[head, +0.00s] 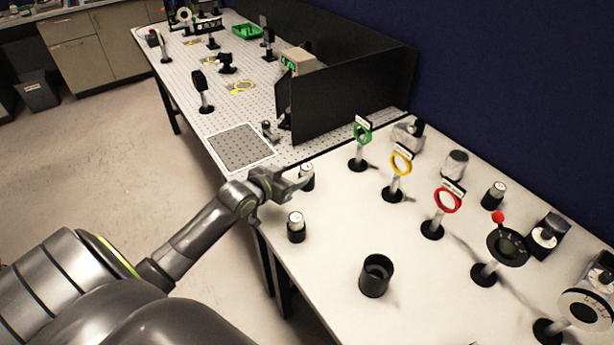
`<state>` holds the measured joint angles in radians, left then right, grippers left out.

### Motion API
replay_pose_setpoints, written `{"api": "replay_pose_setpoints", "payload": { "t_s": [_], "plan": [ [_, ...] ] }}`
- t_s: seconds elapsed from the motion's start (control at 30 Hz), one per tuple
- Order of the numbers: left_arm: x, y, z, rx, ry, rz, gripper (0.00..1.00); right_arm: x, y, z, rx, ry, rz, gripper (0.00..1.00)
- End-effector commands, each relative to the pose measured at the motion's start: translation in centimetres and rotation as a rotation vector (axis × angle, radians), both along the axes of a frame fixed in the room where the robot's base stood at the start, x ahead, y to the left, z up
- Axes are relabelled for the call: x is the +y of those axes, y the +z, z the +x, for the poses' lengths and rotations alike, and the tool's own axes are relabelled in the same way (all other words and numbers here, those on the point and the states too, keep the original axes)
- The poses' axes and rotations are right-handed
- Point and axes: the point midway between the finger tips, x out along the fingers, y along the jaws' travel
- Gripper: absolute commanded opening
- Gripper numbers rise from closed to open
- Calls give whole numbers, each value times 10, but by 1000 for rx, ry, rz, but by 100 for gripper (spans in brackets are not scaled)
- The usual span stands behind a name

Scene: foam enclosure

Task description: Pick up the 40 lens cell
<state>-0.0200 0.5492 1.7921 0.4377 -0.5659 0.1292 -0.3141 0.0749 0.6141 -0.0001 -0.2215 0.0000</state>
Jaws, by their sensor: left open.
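Small black lens cells with pale marked tops stand on the white table. One lens cell (296,227) is near the table's left edge and another lens cell (307,177) is just behind it. A further black cell (493,195) stands at the right. The markings are too small to read, so I cannot tell which is the 40. My left gripper (282,201) is open and empty at the table's left edge, between the two near cells. One finger reaches close to the farther cell; I cannot tell whether they touch. My right gripper is not in view.
Posts with green (363,131), yellow (401,162) and red (447,200) rings stand on the white table (335,225). An empty black cup (376,276) stands nearer. A black panel (345,100) rises behind, on the perforated bench (228,118). The table between cells and ring posts is clear.

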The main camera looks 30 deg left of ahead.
Motion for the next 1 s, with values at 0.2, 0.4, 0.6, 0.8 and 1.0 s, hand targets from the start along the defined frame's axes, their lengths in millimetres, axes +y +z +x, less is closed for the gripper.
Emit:
{"api": "replay_pose_setpoints", "payload": {
  "t_s": [0.2,0.4,0.6,0.8,1.0],
  "plan": [
    [-1,-10,27,0,0,-1,58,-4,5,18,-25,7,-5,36],
    [-2,-14,36,-1,0,0,58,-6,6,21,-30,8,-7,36],
    [-5,-17,50,0,0,-3,58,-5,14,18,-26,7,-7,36],
    [-8,-26,72,-1,-1,-1,58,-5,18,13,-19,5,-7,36],
    [-8,-31,83,0,0,-1,58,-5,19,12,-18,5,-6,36]
  ]
}}
